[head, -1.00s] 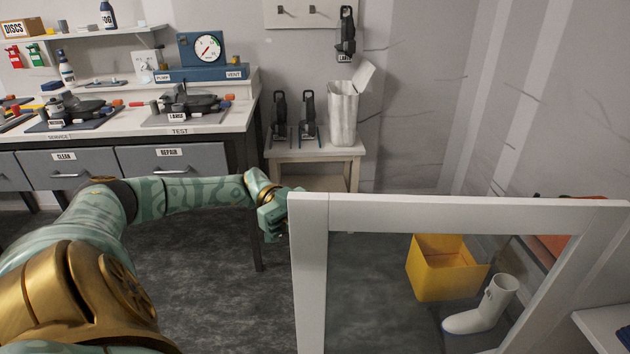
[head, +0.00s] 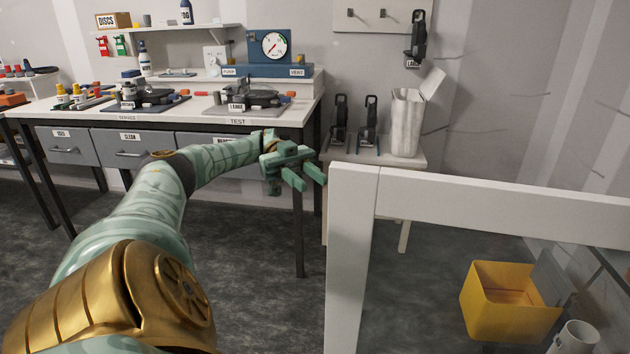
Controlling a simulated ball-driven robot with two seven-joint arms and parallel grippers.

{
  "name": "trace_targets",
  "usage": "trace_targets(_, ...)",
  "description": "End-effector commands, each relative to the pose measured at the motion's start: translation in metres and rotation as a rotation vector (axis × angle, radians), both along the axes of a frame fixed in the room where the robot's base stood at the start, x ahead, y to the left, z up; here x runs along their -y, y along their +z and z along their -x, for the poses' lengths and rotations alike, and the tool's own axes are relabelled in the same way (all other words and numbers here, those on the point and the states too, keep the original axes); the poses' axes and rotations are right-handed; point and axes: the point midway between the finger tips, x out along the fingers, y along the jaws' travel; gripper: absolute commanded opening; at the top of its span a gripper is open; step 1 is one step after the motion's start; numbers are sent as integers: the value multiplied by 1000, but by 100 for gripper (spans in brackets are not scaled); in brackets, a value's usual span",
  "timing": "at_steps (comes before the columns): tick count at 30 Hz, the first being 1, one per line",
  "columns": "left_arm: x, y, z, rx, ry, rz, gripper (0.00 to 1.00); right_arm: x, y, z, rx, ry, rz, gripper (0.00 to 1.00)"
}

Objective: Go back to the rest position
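My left gripper (head: 315,180) is at the end of the green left arm, which reaches in from the left. Its two green fingers are apart with nothing between them. It hangs in the air in front of the bench's right end and just left of the white frame's upright. My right gripper is not in view.
A white frame (head: 346,270) stands close on the right. The workbench (head: 290,116) with tools is at the back left, beside a small white table (head: 400,160). Dark floor (head: 250,270) is clear between.

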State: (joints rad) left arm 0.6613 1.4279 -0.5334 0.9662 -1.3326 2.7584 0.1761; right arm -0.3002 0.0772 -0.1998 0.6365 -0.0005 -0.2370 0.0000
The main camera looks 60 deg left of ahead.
Motion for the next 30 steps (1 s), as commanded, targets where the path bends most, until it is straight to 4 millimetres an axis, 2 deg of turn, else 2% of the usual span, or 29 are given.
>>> trace_targets(3,-4,0,0,-1,4,0,32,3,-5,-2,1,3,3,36)
trace_targets(12,-5,3,0,0,4,2,32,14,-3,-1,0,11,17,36)
trace_targets(22,-5,1,0,4,4,-1,32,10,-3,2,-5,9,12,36)
trace_targets(26,-6,-15,-4,72,21,-95,32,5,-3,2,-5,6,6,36)
trace_targets(29,-14,-40,-18,228,81,-251,32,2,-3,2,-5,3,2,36)
trace_targets(30,-21,-50,-29,312,125,-329,32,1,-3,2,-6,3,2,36)
